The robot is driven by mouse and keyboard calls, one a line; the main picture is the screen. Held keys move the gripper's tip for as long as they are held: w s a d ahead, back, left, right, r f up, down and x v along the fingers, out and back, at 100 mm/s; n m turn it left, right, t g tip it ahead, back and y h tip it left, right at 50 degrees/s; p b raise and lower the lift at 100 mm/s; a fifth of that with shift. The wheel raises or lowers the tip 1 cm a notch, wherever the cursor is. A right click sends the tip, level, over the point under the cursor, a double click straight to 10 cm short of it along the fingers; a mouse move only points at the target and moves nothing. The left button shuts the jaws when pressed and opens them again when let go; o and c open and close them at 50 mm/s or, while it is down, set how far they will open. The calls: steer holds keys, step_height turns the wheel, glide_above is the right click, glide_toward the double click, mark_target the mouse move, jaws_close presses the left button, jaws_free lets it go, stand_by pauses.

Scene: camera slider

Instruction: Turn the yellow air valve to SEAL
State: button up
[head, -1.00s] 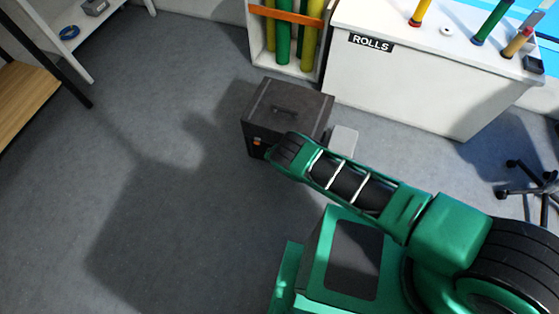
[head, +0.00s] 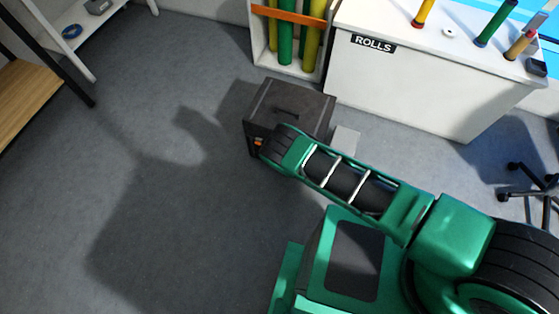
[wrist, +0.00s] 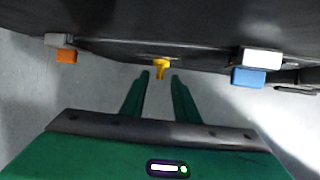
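The yellow air valve (wrist: 161,67) is a small yellow handle on the face of a dark case. In the wrist view it sits at the upper middle, just beyond my fingertips. My gripper (wrist: 159,75) is open, its two green fingers apart with the valve lined up between and slightly ahead of them. I cannot tell whether the fingers touch it. No SEAL mark can be read. In the head view the dark case (head: 290,104) stands on the floor, and my arm hides my gripper and the valve.
An orange block (wrist: 66,57) sits left of the valve and a blue block (wrist: 248,76) with a white top sits right, both on the case. A white counter marked ROLLS (head: 420,85) and a rack of rolls (head: 290,35) stand behind. The grey floor (head: 150,200) at left is clear.

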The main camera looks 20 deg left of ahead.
steer(key=v, duration=0.7)
steer(key=shift+s+r, duration=0.1)
steer(key=shift+s, duration=0.05)
